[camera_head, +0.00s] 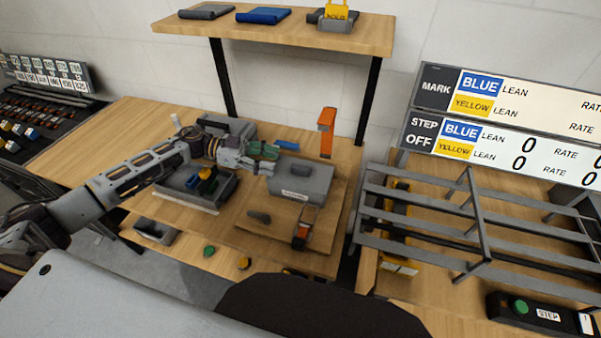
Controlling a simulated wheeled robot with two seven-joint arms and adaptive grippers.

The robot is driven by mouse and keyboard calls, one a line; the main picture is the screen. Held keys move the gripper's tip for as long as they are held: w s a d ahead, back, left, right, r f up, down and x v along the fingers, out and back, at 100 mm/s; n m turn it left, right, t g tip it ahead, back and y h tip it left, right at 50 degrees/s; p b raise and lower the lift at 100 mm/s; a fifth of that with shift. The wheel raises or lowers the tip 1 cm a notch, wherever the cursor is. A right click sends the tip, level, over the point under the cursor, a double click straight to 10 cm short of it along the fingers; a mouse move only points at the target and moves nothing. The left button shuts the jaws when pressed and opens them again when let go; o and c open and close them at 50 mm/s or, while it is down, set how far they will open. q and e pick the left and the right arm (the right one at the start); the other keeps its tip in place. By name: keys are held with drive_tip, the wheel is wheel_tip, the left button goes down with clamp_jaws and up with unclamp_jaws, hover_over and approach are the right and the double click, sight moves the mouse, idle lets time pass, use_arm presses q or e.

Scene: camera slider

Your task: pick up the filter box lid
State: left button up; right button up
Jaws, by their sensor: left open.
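A grey box (303,183) with a small pale label on its front stands on a wooden board on the bench; its flat top looks like the filter box lid (302,171). I cannot make out a seam between lid and box. My left gripper (271,160) is open and empty, just left of the box's top left edge. I cannot tell whether a fingertip touches it. A green piece (263,150) shows right by the gripper's fingers; I cannot tell whether it is part of it. My right gripper is not in view.
An orange upright part (327,132) stands behind the box and an orange-black clamp (304,227) in front. A grey tray (214,197) with coloured parts lies under my left arm. A shelf (280,31) hangs above; a metal rack (474,211) stands at right.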

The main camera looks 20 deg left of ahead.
sight(297, 166)
use_arm(q)
drive_tip(key=shift+x, duration=1.2)
drive_tip(key=shift+d, duration=0.45)
drive_tip(key=shift+r+p+x, duration=0.1)
drive_tip(key=shift+p+x, duration=0.15)
drive_tip(key=shift+x, duration=0.35)
drive_tip(key=shift+r+p+x, duration=0.15)
drive_tip(key=shift+p+x, duration=0.1)
drive_tip(key=shift+x, duration=1.35)
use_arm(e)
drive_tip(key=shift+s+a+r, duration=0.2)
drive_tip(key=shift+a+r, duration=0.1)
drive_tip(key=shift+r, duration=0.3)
use_arm(q)
drive_tip(key=shift+f, duration=0.15)
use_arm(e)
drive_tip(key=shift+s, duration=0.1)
use_arm(q)
clamp_jaws()
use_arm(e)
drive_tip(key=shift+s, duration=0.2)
